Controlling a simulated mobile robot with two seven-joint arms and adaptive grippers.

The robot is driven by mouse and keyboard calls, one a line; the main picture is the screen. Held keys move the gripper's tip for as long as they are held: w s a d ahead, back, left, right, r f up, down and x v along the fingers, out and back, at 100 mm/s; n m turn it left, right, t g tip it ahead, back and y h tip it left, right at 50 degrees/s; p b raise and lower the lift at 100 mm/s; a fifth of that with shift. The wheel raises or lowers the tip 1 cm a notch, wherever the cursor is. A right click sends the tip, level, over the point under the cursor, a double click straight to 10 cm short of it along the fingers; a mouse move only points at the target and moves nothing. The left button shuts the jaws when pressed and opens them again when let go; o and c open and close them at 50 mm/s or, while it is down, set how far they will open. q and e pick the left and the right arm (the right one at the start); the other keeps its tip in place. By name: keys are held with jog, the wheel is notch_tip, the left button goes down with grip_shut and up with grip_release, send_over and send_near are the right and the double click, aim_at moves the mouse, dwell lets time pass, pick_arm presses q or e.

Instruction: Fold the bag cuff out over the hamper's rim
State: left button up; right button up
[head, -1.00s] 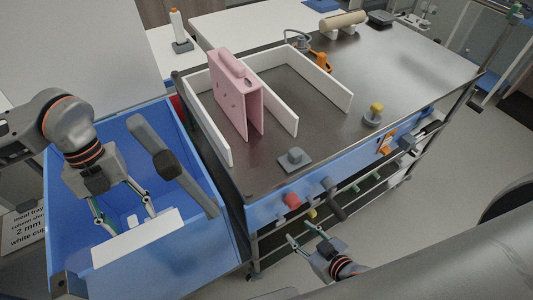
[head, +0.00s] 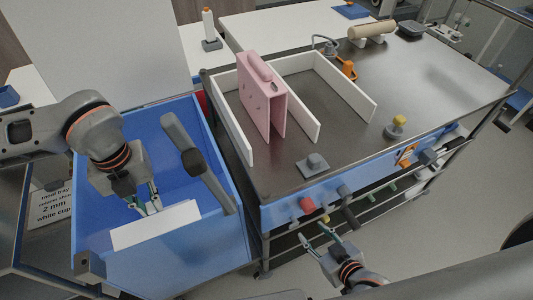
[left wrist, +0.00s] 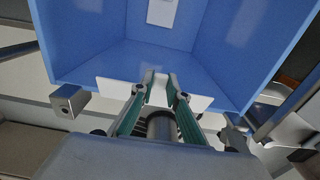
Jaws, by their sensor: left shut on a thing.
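The bag cuff is a white flap (head: 170,223) along the near rim of the blue hamper (head: 215,248). In the left wrist view the flap (left wrist: 195,103) shows on both sides of my fingers, at the hamper's near edge. My left gripper (head: 148,208) reaches down over the hamper and is shut on the flap's upper edge, near its middle. The fingers (left wrist: 160,88) hide part of the flap in the wrist view. My right gripper (head: 312,234) is empty with its fingers apart, beside the cart's front, away from the hamper.
A grey bar with a dark block (head: 194,160) lies along the hamper's right side. The steel-topped cart (head: 430,88) stands close on the right, with white dividers (head: 305,118), a pink holder (head: 256,100) and knobs on its front.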

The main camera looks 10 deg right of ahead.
dwell(0.3)
pick_arm(q)
jog(key=shift+s+d+r+t+b, duration=0.1)
jog(key=shift+s+r+t+b, duration=0.25)
jog(key=shift+t, duration=0.45)
jog(key=shift+s+d+r+t+y+b, duration=0.1)
jog(key=shift+s+r+t+y+b, duration=0.3)
jog(key=shift+t+b, duration=0.5)
jog(key=shift+r, duration=0.15)
pick_arm(e)
jog(key=f, duration=0.1)
jog(key=s+f, duration=0.1)
jog(key=f, duration=0.1)
jog(key=shift+f, duration=0.15)
jog(key=shift+w, duration=0.1)
pick_arm(q)
jog(key=o, duration=0.3)
jog(key=shift+w, duration=0.1)
pick_arm(e)
jog(key=shift+w+r, duration=0.1)
jog(key=shift+r, duration=0.25)
